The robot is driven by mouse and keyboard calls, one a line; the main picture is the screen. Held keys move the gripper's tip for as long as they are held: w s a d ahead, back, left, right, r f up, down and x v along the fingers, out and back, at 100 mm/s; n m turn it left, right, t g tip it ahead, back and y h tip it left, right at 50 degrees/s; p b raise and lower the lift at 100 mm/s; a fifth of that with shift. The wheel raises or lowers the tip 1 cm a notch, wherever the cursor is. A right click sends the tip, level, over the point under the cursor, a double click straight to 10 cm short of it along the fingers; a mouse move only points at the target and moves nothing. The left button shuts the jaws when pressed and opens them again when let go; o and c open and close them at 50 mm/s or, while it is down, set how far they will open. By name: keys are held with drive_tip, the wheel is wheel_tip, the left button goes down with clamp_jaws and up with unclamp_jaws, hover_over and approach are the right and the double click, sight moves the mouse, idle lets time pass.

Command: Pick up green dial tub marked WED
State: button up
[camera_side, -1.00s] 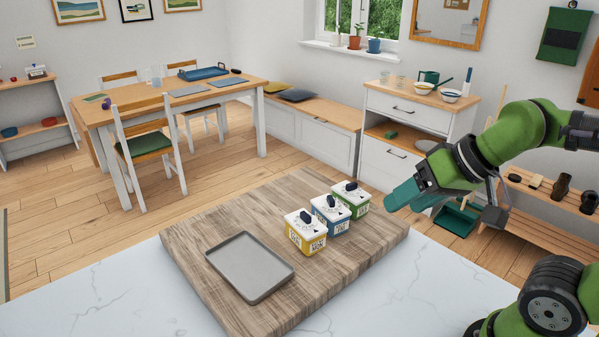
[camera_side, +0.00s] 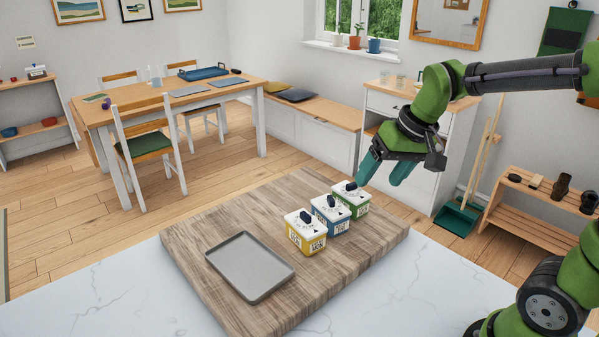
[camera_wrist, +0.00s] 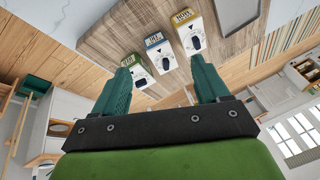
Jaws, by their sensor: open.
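The green tub (camera_side: 350,197) has a white lid with a black dial knob and stands at the far right end of a row of three on the wooden board. Its front label is too small to read surely. It also shows in the wrist view (camera_wrist: 131,62), leftmost in the row. The blue tub (camera_side: 330,216) stands beside it, and the yellow tub (camera_side: 305,232) is nearest the tray. My gripper (camera_side: 380,171) is open and empty, above and just right of the green tub, apart from it.
A grey tray (camera_side: 249,266) lies empty on the wooden board (camera_side: 205,222), left of the tubs. The board rests on a white marble counter (camera_side: 130,285). Bare board lies behind and in front of the row. A drawer cabinet (camera_side: 410,180) stands beyond, on the floor.

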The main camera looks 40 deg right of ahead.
sight(351, 189)
drive_tip(key=w+d+f+n+g+h, duration=0.1)
drive_tip(key=w+d+f+n+g, duration=0.2)
drive_tip(key=w+d, duration=0.95)
drive_tip(key=shift+n+g, duration=0.3)
drive_tip(key=shift+g, duration=0.3)
drive_tip(key=f, duration=0.3)
drive_tip(key=w+a+f, duration=0.1)
drive_tip(key=f, duration=0.2)
drive_tip(key=a+f, duration=0.1)
drive_tip(key=f, duration=0.2)
drive_tip(key=shift+w+f, duration=0.15)
drive_tip(key=shift+w, duration=0.1)
drive_tip(key=shift+w+a+f, duration=0.1)
drive_tip(key=shift+w+f, duration=0.1)
drive_tip(key=shift+f, duration=1.35)
drive_tip(key=shift+w+a+f, duration=0.1)
drive_tip(key=shift+w+f, duration=0.1)
drive_tip(key=shift+f, duration=1.35)
drive_tip(key=c, duration=0.9)
drive_tip(key=shift+r, duration=0.1)
drive_tip(key=shift+c, duration=0.9)
